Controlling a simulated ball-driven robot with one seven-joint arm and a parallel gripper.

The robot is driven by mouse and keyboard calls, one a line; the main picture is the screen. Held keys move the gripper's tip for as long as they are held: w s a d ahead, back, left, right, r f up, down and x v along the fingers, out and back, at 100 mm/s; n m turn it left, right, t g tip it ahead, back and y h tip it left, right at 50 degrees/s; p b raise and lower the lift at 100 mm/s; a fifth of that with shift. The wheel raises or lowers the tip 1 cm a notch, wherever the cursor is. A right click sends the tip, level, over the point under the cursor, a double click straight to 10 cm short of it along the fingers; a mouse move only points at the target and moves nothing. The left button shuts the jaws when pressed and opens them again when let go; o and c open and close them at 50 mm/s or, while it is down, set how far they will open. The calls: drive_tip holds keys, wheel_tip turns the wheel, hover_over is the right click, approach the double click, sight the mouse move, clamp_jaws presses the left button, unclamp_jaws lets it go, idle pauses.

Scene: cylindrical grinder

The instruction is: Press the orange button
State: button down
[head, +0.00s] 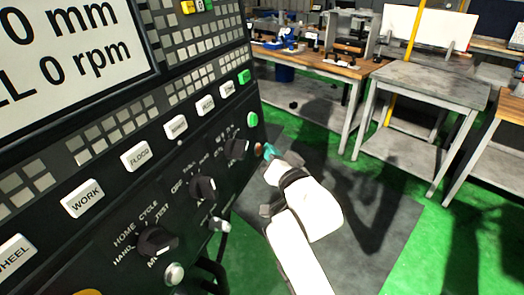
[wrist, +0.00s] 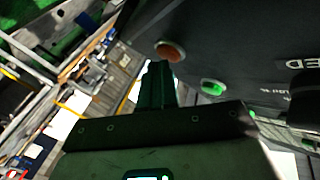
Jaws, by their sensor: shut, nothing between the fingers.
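The orange button (wrist: 170,51) is a round cap on the dark control panel (wrist: 235,50), at the top middle of the wrist view. In the head view it shows as a small reddish spot (head: 258,148) at the panel's right edge, below a green button (head: 252,119). My gripper (wrist: 157,70) is shut and empty, with its fingertips just below the orange button in the wrist view. In the head view my gripper (head: 269,152) is a teal tip right beside the button. I cannot tell whether they touch. The green button (wrist: 213,88) is right of the fingers in the wrist view.
Black rotary knobs (head: 203,188) and white labelled keys (head: 86,198) stick out of the panel. A yellow-orange edge (head: 88,292) shows at the bottom left. Grey worktables (head: 425,85) stand at the back right. Green floor and a grey mat lie right of the panel.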

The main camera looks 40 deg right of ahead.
idle(0.4)
drive_tip(key=shift+s+d+r+p, duration=0.1)
drive_tip(key=shift+s+d+p, duration=0.2)
drive_tip(key=shift+s+p, duration=0.3)
drive_tip(key=shift+s, duration=0.15)
drive_tip(key=s+p, duration=0.1)
drive_tip(key=s+d+p, duration=0.1)
drive_tip(key=s, duration=0.1)
drive_tip(key=s+d+r+p, duration=0.1)
drive_tip(key=shift+s, duration=0.2)
idle(0.7)
